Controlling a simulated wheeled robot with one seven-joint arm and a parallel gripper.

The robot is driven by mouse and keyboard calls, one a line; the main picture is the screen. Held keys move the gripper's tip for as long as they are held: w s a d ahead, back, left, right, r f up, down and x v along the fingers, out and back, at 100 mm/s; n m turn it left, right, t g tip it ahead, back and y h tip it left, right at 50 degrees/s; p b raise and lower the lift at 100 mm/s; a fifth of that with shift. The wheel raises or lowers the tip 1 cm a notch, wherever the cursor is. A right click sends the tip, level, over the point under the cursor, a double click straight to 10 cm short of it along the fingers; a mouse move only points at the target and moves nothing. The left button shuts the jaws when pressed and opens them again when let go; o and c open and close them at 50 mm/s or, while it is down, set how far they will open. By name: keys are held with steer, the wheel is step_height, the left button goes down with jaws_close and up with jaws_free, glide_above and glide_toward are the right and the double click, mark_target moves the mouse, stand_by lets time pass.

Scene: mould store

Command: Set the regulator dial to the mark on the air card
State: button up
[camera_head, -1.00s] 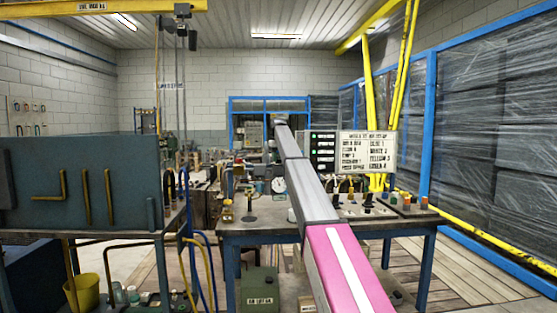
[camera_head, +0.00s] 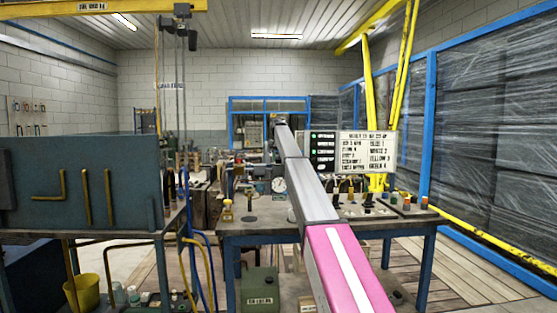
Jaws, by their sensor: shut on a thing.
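My arm reaches from the bottom centre up and away over the blue-legged bench (camera_head: 270,228). Its far end bends down behind my own links, and I cannot make out my gripper or what is in it. A round white gauge (camera_head: 278,185) stands on the bench just left of my arm. The regulator dial cannot be picked out; it may be hidden behind my arm. A white board (camera_head: 367,152) with rows of printed text stands at the back of the bench, right of my arm. Its print is too small to read surely, and I cannot tell whether it is the air card.
A dark panel (camera_head: 322,151) with green marks adjoins the board. Several coloured-top items (camera_head: 407,203) stand at the bench's right. A small yellow-topped jar (camera_head: 227,210) is at its left. A grey-green cabinet (camera_head: 80,182) stands at left. Wrapped racks line the right wall.

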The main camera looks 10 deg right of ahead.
stand_by(0.3)
steer(key=o, duration=0.9)
steer(key=shift+r, duration=0.1)
step_height(320, 180, up, 11)
steer(key=shift+f, duration=0.15)
